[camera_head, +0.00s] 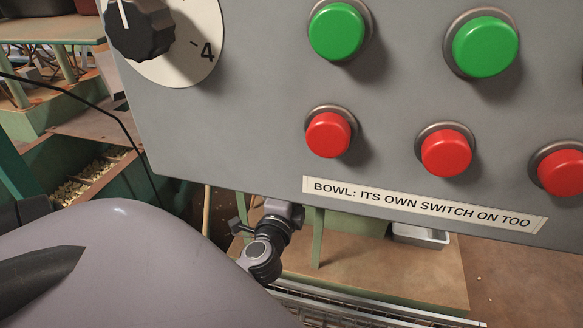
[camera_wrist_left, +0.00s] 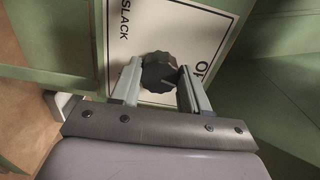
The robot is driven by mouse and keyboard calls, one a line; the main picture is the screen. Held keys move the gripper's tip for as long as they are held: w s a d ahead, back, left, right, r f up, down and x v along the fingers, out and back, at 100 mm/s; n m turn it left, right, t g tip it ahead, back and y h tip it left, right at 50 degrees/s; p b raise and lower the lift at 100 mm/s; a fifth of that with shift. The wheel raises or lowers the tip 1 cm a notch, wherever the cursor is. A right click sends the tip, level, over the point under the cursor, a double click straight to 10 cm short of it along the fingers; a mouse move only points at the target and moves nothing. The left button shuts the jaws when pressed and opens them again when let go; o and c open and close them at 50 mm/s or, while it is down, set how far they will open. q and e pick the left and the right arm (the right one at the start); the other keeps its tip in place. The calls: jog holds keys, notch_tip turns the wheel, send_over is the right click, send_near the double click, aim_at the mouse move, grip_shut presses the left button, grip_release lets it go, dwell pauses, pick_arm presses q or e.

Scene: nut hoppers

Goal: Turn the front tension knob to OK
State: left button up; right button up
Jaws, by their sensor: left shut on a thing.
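The black lobed tension knob (camera_wrist_left: 160,72) sits on a white plate (camera_wrist_left: 188,32) in the left wrist view. The plate reads "SLACK" on its left; a second marking at its right edge, beside the right finger, is partly hidden and not clearly readable. My left gripper (camera_wrist_left: 159,66) has one finger on each side of the knob and is shut on it. The head view does not show this knob or the left fingertips. My right gripper is in neither view.
A grey control panel (camera_head: 240,140) fills the upper head view, with green buttons (camera_head: 336,32), red buttons (camera_head: 446,152) and another black dial (camera_head: 140,28) near "4". Green frame walls (camera_wrist_left: 60,40) flank the plate. A low bench (camera_head: 370,270) stands beneath the panel.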

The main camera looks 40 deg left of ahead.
pick_arm(q)
jog(key=shift+f+n+b, duration=0.1)
jog(key=shift+n+b, duration=0.4)
jog(key=shift+n, duration=0.7)
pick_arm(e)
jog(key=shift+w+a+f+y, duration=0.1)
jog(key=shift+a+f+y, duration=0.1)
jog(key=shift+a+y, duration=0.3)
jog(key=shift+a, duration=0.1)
pick_arm(q)
jog(key=o, duration=1.1)
jog(key=shift+c, duration=0.2)
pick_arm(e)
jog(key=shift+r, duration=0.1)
pick_arm(q)
jog(key=shift+s, duration=0.1)
